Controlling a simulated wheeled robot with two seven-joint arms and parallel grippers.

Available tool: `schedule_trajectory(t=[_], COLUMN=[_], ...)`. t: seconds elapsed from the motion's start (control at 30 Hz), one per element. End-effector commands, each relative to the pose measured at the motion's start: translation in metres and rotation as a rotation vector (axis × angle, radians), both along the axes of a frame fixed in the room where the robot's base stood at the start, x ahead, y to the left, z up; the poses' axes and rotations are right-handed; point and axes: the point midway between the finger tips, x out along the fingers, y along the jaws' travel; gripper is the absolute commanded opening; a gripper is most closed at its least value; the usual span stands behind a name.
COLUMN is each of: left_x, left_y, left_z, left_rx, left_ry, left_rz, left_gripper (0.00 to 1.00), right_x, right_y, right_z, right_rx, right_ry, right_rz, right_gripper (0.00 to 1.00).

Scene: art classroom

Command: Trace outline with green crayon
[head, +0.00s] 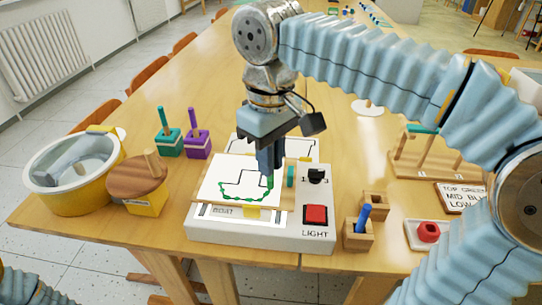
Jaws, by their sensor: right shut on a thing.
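My right gripper (270,160) is shut on the green crayon (270,182), pointing down with its lower end at the right side of the drawing. The white paper (215,172) lies on a light box (262,231) labelled BOAT and LIGHT. It bears a boat-like outline (240,184). The lower edge of the outline and its lower left corner show green marks; the stepped upper line is black. The gripper hides part of the paper's right side. Only a piece of my left arm shows at the bottom left; its gripper is out of view.
The box has a red button (316,214) and a black knob (316,175). To the right are a blue crayon (364,217) in a wooden block, a red piece (429,231) on a white dish, and a wooden rack (437,166).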

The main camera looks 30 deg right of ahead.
Motion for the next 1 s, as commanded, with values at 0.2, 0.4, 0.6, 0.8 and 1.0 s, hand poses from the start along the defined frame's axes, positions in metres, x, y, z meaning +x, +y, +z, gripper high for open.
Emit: schedule_trajectory(t=[0.2, 0.4, 0.6, 0.8, 1.0], left_x=[0.0, 0.0, 0.0, 0.0, 0.0], left_y=[0.0001, 0.0, 0.0, 0.0, 0.0], left_z=[-0.0001, 0.0, 0.0, 0.0, 0.0], left_rx=[0.0, 0.0, 0.0, 0.0, 0.0], left_ry=[0.0, 0.0, 0.0, 0.0, 0.0], left_rz=[0.0, 0.0, 0.0, 0.0, 0.0], left_gripper=[0.37, 0.37, 0.37, 0.37, 0.37], right_x=[0.003, 0.0028, 0.0047, 0.0065, 0.0065], right_y=[0.0042, 0.0042, 0.0068, 0.0095, 0.0096], right_z=[0.0008, 0.0009, 0.0006, 0.0003, 0.0003], right_rx=[0.0, 0.0, 0.0, 0.0, 0.0], right_ry=[0.0, 0.0, 0.0, 0.0, 0.0], right_rz=[0.0, 0.0, 0.0, 0.0, 0.0], right_gripper=[0.0, 0.0, 0.0, 0.0, 0.0])
